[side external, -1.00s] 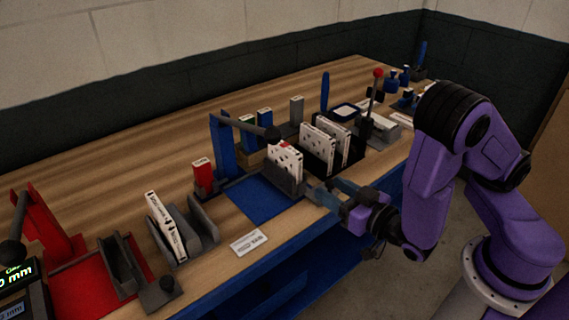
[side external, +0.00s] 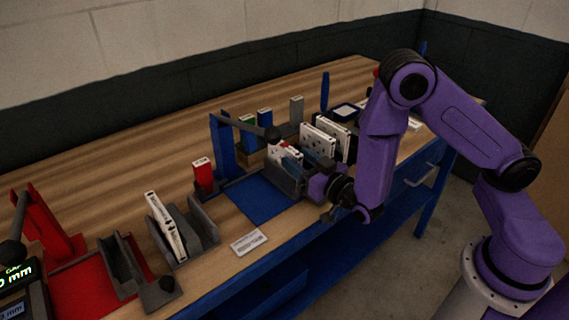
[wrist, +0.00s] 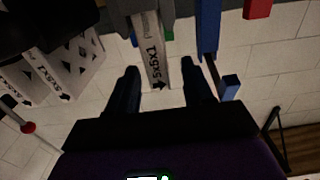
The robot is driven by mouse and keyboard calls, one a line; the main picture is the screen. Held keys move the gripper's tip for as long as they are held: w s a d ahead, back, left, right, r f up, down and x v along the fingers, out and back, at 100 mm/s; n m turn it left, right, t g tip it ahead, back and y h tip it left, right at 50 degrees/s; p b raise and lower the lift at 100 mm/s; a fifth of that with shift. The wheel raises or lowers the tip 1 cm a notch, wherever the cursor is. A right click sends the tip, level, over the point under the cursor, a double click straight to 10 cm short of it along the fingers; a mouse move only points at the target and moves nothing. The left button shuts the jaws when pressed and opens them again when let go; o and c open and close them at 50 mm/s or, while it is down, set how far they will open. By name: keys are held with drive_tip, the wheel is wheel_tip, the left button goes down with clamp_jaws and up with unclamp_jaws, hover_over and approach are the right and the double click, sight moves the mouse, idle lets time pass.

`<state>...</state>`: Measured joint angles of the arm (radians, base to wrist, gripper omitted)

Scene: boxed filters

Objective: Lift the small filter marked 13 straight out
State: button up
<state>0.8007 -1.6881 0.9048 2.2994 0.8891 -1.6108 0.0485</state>
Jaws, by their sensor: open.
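A white filter with black print stands in a grey holder (side external: 283,180) at the back right corner of a blue mat. In the wrist view the white filter (wrist: 152,62) shows edge-on, with a size label and an arrow. My gripper (side external: 291,158) is at this filter in the side view. In the wrist view my gripper (wrist: 161,84) is open, one dark finger on each side of the filter, with gaps visible. I cannot read a 13 on any filter. The arm and gripper hide part of the holder.
A black rack with white filters (side external: 318,138) stands close to the right. A blue post with a dark lever (side external: 222,145) and a red box (side external: 203,175) stand left of the holder. Another white filter (side external: 166,225) leans in a grey holder. The blue mat (side external: 258,198) is clear.

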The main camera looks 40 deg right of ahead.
sight(285, 150)
drive_tip(key=shift+w, duration=2.9)
clamp_jaws()
